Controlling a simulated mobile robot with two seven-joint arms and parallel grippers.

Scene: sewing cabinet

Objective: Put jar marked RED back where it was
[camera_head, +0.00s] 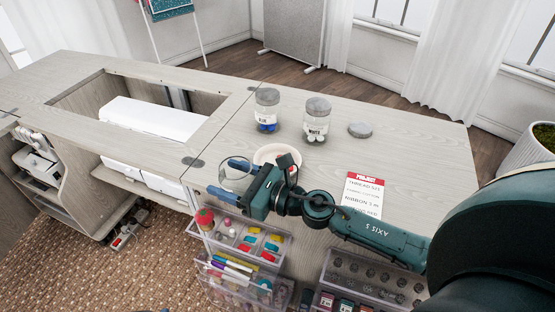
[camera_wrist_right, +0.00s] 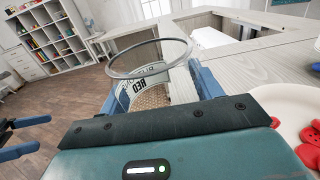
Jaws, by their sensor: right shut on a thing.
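My right gripper (camera_head: 240,180) is shut on a clear glass jar marked RED (camera_head: 233,176), held over the front edge of the cabinet top. In the right wrist view the jar (camera_wrist_right: 146,60) shows an open rim and a RED label (camera_wrist_right: 137,90); it looks empty. A pale dish (camera_head: 268,152) sits beside my gripper, partly hidden by it; in the wrist view, red pieces (camera_wrist_right: 308,140) lie in it. A grey lid (camera_head: 360,130) lies on the top. My left gripper (camera_wrist_right: 25,136) shows at the wrist view's left edge, its fingers apart and empty.
Lidded jars marked BLUE (camera_head: 267,112) and WHITE (camera_head: 317,122) stand behind the dish. A project card (camera_head: 362,193) lies to the right. Clear organisers (camera_head: 240,245) with coloured items hang below the front edge. A recessed white machine (camera_head: 150,120) is at left. The top's right side is clear.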

